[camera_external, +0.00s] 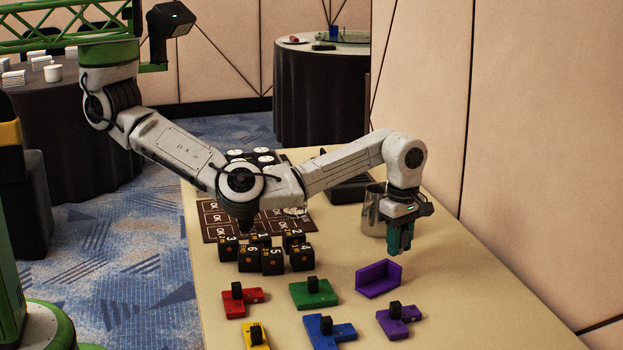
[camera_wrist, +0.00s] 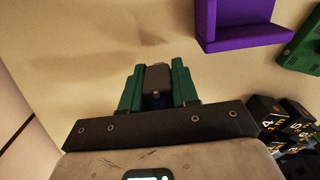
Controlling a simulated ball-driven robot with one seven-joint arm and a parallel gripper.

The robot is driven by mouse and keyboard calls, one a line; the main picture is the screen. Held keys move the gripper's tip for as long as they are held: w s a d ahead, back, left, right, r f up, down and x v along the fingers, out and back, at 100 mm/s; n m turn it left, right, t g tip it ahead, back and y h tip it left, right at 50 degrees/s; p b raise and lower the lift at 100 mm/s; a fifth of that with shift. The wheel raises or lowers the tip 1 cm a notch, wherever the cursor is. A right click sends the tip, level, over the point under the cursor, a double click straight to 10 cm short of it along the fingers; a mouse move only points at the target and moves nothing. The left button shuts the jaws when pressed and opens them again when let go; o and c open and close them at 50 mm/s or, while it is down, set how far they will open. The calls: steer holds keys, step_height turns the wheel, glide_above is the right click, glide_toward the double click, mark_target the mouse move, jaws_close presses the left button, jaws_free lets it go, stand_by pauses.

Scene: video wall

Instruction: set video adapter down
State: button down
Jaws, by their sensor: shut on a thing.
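My gripper (camera_external: 400,240) is above the cream table (camera_external: 450,300), near its right side, pointing down. In the wrist view its green fingers (camera_wrist: 156,78) are closed on a small dark grey piece, which I take to be the video adapter (camera_wrist: 157,76). Most of the adapter is hidden between the fingers, and in the external view I cannot make it out. The gap between it and the tabletop is hard to judge. A purple L-shaped holder (camera_external: 380,278) lies empty in front of the gripper; it also shows in the wrist view (camera_wrist: 245,30).
A metal pitcher (camera_external: 373,212) stands close behind my gripper. Black numbered cubes (camera_external: 270,258) cluster to the left. Green (camera_external: 314,293), red (camera_external: 242,299), blue (camera_external: 329,331), yellow (camera_external: 256,336) and purple (camera_external: 398,320) blocks with black knobs lie in front. The tabletop right of the holder is clear.

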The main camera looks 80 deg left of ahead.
steer(key=shift+f, duration=1.55)
steer(key=shift+f+b, duration=0.15)
steer(key=shift+b, duration=0.15)
steer(key=c, duration=0.8)
jaws_free()
steer(key=shift+c, duration=0.2)
step_height(320, 180, up, 12)
steer(key=shift+r+p, duration=0.15)
steer(key=shift+p, duration=0.8)
